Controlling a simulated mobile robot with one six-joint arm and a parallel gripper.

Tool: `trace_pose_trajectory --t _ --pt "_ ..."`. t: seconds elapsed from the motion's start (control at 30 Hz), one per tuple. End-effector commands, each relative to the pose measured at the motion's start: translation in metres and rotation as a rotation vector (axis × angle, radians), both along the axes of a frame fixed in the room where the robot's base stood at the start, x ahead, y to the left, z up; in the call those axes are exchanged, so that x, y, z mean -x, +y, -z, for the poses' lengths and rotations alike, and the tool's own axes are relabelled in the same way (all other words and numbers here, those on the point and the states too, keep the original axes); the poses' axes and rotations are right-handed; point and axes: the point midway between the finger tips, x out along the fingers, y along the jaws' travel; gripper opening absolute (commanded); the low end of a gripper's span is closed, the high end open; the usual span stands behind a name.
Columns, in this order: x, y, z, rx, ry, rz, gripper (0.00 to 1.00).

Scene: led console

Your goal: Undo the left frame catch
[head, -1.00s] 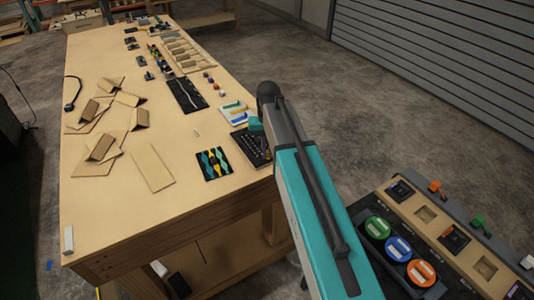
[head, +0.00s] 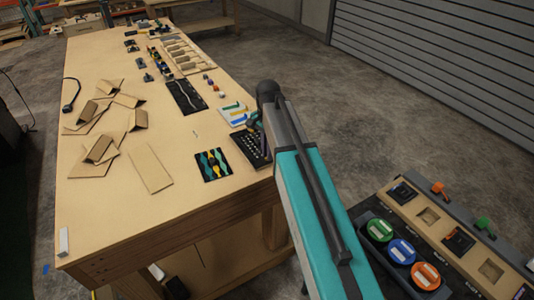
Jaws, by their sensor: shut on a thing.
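A black board with rows of small light dots (head: 248,148) lies at the table's right edge in the head view. My teal and grey arm reaches over it from the lower right and covers its right side. My gripper (head: 254,122) shows small and dark at the board's far edge, partly behind my arm. It is shut on a small part there that seems to be the left frame catch. The catch itself is too small and hidden to make out.
A black mat with teal and yellow shapes (head: 213,165) and a white tray (head: 234,114) lie close by. Folded cardboard pieces (head: 101,147) cover the table's left. A console with green, blue and orange round buttons (head: 400,251) stands at the lower right.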

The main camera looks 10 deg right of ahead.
Motion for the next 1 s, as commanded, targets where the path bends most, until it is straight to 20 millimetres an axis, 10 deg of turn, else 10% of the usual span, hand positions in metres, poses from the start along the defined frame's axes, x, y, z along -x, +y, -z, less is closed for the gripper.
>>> trace_pose_trajectory --t 0.87,1.0 --pt "0.0009 -0.0005 0.0002 0.002 0.002 0.228 0.00" --pt "0.0007 -0.0002 0.0002 0.002 0.002 0.227 0.29"
